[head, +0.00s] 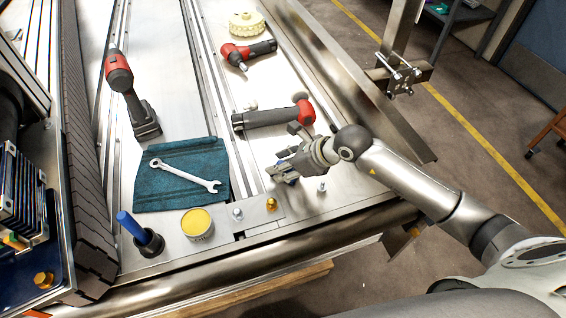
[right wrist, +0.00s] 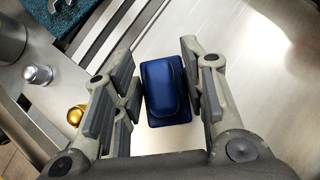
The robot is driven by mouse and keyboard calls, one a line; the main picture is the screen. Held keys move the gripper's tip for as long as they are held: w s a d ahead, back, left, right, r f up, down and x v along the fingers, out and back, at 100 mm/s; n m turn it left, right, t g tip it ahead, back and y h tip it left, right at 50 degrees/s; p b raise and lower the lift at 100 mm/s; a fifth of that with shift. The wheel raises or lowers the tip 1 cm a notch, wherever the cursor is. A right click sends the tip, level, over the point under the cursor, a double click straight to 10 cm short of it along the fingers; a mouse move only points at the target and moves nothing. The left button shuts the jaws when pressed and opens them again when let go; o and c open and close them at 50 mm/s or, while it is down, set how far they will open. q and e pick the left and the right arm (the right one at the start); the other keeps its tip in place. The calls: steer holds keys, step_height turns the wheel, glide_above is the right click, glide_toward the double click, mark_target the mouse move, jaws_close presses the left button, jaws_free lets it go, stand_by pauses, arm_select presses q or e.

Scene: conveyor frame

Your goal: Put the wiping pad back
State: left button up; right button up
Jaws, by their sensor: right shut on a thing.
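My right gripper (head: 283,172) is low over the metal bench surface near its front right corner. In the right wrist view, its two fingers (right wrist: 158,90) are shut on a small dark blue block with rounded edges, which I take to be the wiping pad (right wrist: 166,90). In the head view only a bit of the blue pad (head: 291,181) shows under the fingers. I cannot tell whether the pad touches the surface. My left gripper is not in view.
A teal cloth (head: 160,199) with a wrench (head: 185,175) lies to the left. A silver knob (head: 237,214) and a brass knob (head: 271,205) stand near the gripper. A yellow-topped tin (head: 197,224) and a red-and-black tool (head: 265,117) are close by. A drill (head: 130,95) lies further back.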

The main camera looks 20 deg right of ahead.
steer(key=o, duration=1.3)
steer(key=shift+f, duration=0.1)
steer(key=shift+o, duration=0.2)
steer(key=shift+d+r, duration=0.1)
steer(key=shift+r, duration=0.2)
steer(key=v, duration=1.1)
steer(key=shift+s+r+b, duration=0.25)
steer(key=shift+s+b, duration=0.05)
steer(key=shift+b, duration=0.1)
steer(key=shift+d, duration=0.1)
